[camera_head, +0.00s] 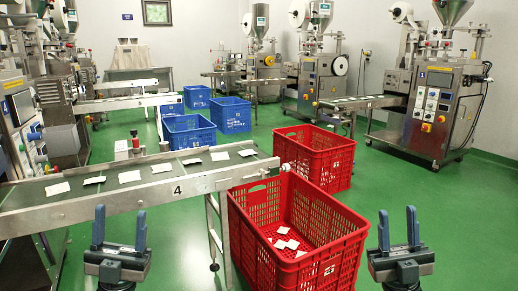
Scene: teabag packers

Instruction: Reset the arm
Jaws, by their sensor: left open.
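My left gripper (119,234) is at the bottom left, in front of the conveyor marked 4. Its two fingers point up and stand apart, with nothing between them. My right gripper (398,231) is at the bottom right, to the right of the near red crate (340,262). Its fingers also point up, apart and empty. Neither gripper touches anything that I can see. The conveyor (150,201) carries several white teabags (129,176) toward its right end, above the near red crate. A few teabags (287,243) lie inside that crate.
A second red crate (330,172) stands behind the near one. Several blue crates (189,136) stand further back at the left. Packing machines (430,105) line the sides and back. The green floor (440,200) is clear on the right.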

